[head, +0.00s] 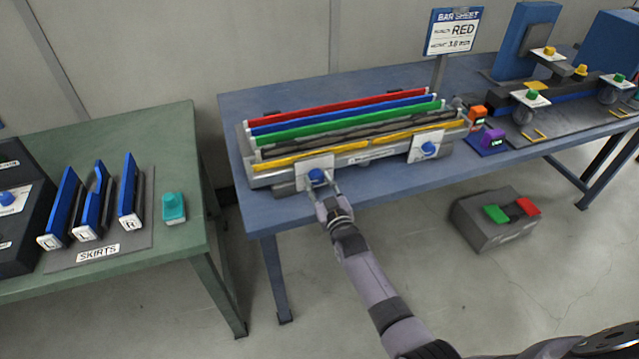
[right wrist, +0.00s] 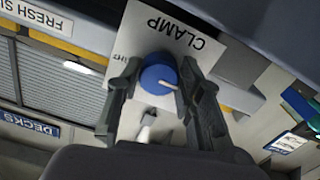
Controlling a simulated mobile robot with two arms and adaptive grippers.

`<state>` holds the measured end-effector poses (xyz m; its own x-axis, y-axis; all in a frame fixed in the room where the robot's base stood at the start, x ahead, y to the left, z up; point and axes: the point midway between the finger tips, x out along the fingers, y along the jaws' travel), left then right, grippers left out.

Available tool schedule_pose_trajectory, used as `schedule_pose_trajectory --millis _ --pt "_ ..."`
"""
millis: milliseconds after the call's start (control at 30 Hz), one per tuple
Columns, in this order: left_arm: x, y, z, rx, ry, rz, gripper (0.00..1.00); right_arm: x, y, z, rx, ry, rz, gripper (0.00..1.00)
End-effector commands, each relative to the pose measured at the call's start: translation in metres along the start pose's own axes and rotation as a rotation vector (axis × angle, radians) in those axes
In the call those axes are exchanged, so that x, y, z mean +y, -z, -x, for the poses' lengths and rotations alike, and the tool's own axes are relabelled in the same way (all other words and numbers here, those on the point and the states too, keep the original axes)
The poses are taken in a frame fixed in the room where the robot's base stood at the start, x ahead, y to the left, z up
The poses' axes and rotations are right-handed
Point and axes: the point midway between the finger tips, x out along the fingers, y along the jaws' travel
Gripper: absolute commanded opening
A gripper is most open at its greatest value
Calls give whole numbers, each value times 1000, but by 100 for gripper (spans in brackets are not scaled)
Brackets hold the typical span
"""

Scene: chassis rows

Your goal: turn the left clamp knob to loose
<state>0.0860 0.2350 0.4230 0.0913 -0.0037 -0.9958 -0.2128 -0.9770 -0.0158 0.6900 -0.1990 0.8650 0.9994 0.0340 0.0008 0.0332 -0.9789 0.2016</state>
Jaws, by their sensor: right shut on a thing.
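The left clamp knob (head: 318,176) is blue and round, on a white plate at the front left of the grey fixture (head: 366,157). In the right wrist view the knob (right wrist: 157,77) sits in front of a white plate (right wrist: 178,40) marked CLAMP. A pale pointer line on it runs toward the lower right of that picture. My right gripper (head: 322,190) reaches up to the knob from the front. In the right wrist view its two fingers (right wrist: 158,72) are on either side of the knob, shut on it. My left gripper is not in view.
A second blue clamp knob (head: 429,149) is at the fixture's right. Red, blue, green, black and yellow bars lie along the fixture. A purple device (head: 493,138) is to the right. A green table (head: 180,245) stands left.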

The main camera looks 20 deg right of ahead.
Motion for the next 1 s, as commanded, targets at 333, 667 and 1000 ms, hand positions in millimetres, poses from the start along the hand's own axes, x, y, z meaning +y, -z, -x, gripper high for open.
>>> schedule_pose_trajectory --millis 333,667,1000 --pt "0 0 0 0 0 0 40 -1 -3 1 -7 2 -1 38" --pt "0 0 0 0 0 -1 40 0 -1 0 -2 1 -1 54" --pt "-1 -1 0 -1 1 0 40 0 -2 9 -2 0 -1 54"
